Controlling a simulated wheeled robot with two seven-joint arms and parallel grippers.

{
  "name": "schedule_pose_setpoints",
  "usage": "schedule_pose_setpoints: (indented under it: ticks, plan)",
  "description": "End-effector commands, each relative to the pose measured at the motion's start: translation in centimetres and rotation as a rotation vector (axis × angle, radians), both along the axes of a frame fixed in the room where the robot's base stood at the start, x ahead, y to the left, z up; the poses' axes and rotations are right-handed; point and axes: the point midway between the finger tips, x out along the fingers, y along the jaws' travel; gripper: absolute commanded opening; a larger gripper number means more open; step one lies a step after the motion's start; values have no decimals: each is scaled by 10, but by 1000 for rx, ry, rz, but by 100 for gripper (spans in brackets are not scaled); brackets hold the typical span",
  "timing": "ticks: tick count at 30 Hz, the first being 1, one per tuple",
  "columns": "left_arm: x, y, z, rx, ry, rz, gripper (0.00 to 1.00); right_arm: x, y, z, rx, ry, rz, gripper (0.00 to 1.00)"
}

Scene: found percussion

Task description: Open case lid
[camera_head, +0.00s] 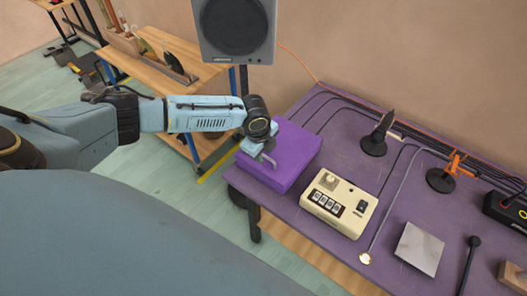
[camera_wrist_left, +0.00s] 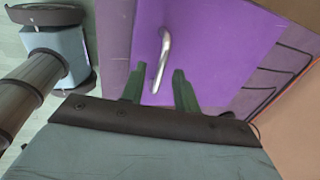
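The purple case (camera_head: 291,158) stands at the left end of the purple table, with its lid closed. A bent metal handle (camera_head: 267,160) is on it; in the left wrist view the handle (camera_wrist_left: 162,60) shows as a silver hook on the purple face. My left gripper (camera_head: 260,150) is at the case's near left side, by the handle. In the left wrist view its two green fingers (camera_wrist_left: 158,85) are apart, one on each side of the handle's lower end. I cannot tell whether they touch it. My right gripper is not in view.
A cream box with buttons (camera_head: 338,203) sits right of the case. A speaker (camera_head: 235,30) rises behind.

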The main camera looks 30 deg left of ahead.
Motion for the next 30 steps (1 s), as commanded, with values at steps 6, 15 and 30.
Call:
schedule_pose_setpoints:
  ticks: [6, 15, 30]
  plan:
    - [0, 0, 0, 0, 0, 0, 23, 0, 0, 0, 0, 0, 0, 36]
    - [0, 0, 0, 0, 1, 0, 0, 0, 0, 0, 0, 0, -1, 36]
    - [10, -5, 16, 4, 65, -5, 0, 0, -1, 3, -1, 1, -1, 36]
